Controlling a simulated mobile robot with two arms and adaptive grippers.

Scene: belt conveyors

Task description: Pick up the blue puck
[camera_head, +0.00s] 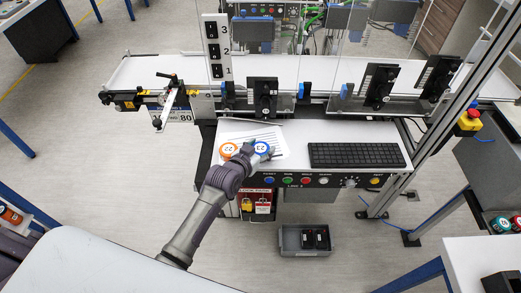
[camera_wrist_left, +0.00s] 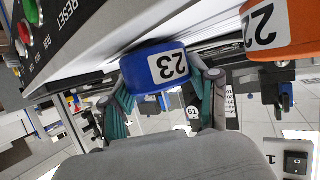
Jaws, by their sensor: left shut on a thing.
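The blue puck (camera_head: 262,148) has a white label with 23. It is at the front left of the white console top, beside the orange puck (camera_head: 229,150) labelled 22. My left gripper (camera_head: 247,150) is shut on the blue puck, and the arm and wrist hide part of the grip in the head view. In the left wrist view the blue puck (camera_wrist_left: 155,70) sits between the two green-padded fingers of my left gripper (camera_wrist_left: 165,108). The orange puck (camera_wrist_left: 268,30) is at the upper right there, apart from the fingers. My right gripper is not in view.
A black keyboard (camera_head: 357,155) lies right of the pucks, and a paper sheet (camera_head: 268,133) lies under or behind them. Coloured buttons (camera_head: 305,181) line the console's front edge. The conveyor (camera_head: 300,70) with black sensor mounts runs behind. A grey bin (camera_head: 305,239) is on the floor.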

